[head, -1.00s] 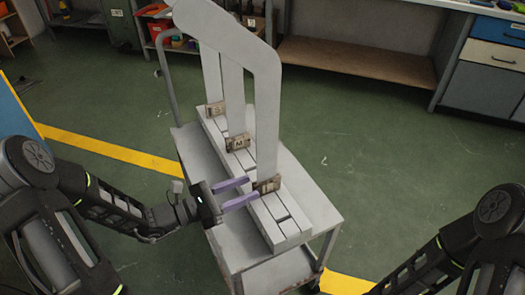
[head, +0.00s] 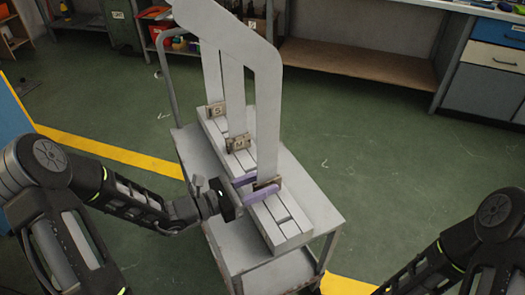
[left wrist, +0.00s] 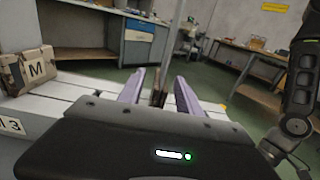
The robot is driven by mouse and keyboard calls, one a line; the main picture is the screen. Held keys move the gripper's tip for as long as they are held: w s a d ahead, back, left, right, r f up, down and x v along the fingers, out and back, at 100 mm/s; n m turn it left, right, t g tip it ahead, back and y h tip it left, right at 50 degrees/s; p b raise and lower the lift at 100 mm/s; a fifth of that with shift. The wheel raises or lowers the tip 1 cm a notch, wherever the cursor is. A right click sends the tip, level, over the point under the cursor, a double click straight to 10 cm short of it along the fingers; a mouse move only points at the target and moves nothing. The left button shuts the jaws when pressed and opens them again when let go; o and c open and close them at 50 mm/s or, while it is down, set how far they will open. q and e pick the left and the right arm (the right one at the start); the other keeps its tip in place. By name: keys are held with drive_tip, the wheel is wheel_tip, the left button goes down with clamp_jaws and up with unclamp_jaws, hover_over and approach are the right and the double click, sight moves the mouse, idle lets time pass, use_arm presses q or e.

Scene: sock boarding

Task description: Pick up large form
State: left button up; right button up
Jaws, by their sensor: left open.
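The large form (head: 268,110) is the nearest of the tall pale-grey flat forms standing upright on the slotted rack (head: 290,228). Its brown base block (head: 268,182) is partly hidden by my left gripper's fingers. My left gripper (head: 256,187) is open, its two purple fingers reaching to either side of the form's lower end. In the left wrist view, the fingers (left wrist: 158,88) stand apart with a narrow brown piece between them. I cannot tell whether they touch it. My right gripper is out of view.
The M form's block (head: 238,143) and the S form's block (head: 216,109) stand behind on the same rack. The rack sits on a grey trolley (head: 240,256) with a raised handle. Open green floor lies right of the trolley.

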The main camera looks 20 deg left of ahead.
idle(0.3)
use_arm(q)
clamp_jaws()
idle(0.3)
idle(0.3)
